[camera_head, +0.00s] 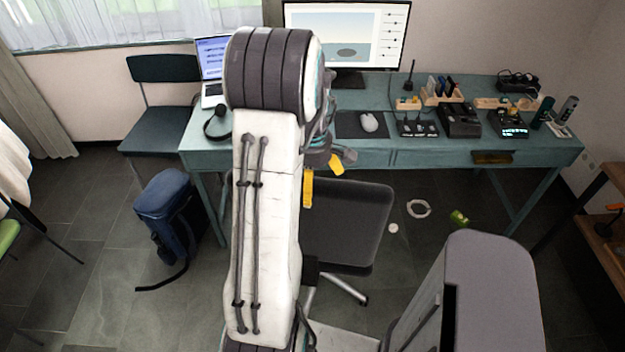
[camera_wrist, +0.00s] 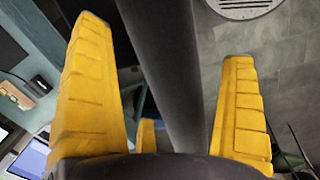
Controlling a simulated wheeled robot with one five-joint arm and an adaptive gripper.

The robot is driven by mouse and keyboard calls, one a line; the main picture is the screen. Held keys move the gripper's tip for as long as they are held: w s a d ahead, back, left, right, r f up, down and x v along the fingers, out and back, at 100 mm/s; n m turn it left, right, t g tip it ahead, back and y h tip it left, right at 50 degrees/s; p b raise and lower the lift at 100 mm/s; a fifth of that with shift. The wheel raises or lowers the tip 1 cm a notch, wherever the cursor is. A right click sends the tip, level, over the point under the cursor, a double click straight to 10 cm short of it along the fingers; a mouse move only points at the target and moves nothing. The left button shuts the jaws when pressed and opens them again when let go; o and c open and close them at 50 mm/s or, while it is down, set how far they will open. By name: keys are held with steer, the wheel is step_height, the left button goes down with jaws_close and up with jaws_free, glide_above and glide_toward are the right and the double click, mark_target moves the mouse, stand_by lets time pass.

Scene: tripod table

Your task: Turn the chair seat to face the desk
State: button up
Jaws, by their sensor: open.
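The swivel chair (camera_head: 350,225) stands in front of the teal desk (camera_head: 375,158), with a dark grey panel and a light-coloured leg below it. My arm hides its left part, and I cannot tell which way the seat faces. My gripper (camera_head: 322,186) is at the panel's upper left, close to the desk's front edge. In the wrist view its yellow fingers (camera_wrist: 163,42) are spread apart. A dark bar (camera_wrist: 165,60), seemingly a chair edge, passes between them, with no clear contact.
A laptop (camera_head: 211,70) and monitor (camera_head: 345,35) stand on the desk. A white ring (camera_head: 418,208) and a green item (camera_head: 459,218) lie on the floor at right.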

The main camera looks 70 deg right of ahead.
steer(key=shift+f, duration=0.55)
steer(key=shift+c, duration=0.2)
steer(key=c, duration=1.2)
steer(key=shift+w+d, duration=0.1)
